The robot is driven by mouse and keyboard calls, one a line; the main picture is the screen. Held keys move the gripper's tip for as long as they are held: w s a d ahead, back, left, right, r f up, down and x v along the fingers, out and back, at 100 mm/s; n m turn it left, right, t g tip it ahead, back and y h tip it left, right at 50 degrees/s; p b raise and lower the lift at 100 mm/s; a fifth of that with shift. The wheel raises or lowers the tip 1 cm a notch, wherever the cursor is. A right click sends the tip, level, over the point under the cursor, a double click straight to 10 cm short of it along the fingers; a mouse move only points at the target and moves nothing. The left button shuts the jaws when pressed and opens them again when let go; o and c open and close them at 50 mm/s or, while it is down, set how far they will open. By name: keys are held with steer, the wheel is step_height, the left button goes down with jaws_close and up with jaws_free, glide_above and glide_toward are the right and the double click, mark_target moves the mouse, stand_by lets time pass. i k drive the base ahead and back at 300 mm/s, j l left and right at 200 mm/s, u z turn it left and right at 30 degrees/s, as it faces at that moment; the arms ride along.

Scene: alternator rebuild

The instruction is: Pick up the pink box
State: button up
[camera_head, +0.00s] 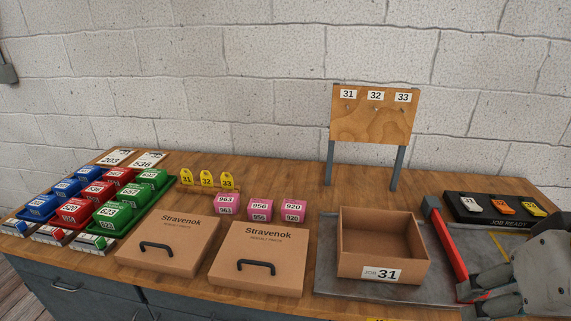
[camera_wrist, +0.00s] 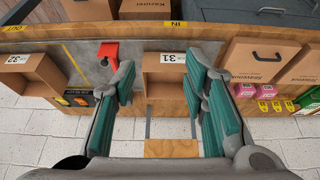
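Three pink boxes stand in a row near the middle of the bench in the head view: one marked 963 (camera_head: 226,204), one marked 956 (camera_head: 260,210) and one marked 920 (camera_head: 293,211). Two pink boxes (camera_wrist: 245,90) (camera_wrist: 267,90) show at the right of the wrist view. My gripper (camera_head: 487,287) is at the lower right of the head view, far right of the pink boxes. In the wrist view its teal-padded fingers (camera_wrist: 160,78) are wide apart with nothing held between them.
An open carton marked 31 (camera_head: 383,272) lies between my gripper and the pink boxes. Two Stravenok cartons (camera_head: 258,278) (camera_head: 168,253) stand in front of the boxes. Yellow tags (camera_head: 206,179) stand behind left. A tag board (camera_head: 374,119) rises behind the carton; a red-handled tool (camera_head: 447,244) lies right.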

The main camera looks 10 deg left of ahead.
mark_target(224, 202)
steer(key=i+j, duration=0.15)
steer(key=j, duration=0.2)
steer(key=i+j, duration=0.1)
steer(key=j, duration=0.3)
steer(key=i+j, duration=0.15)
steer(key=j, duration=0.2)
steer(key=i+j, duration=0.1)
steer(key=j, duration=0.25)
steer(key=i+j, duration=0.15)
steer(key=j, duration=0.2)
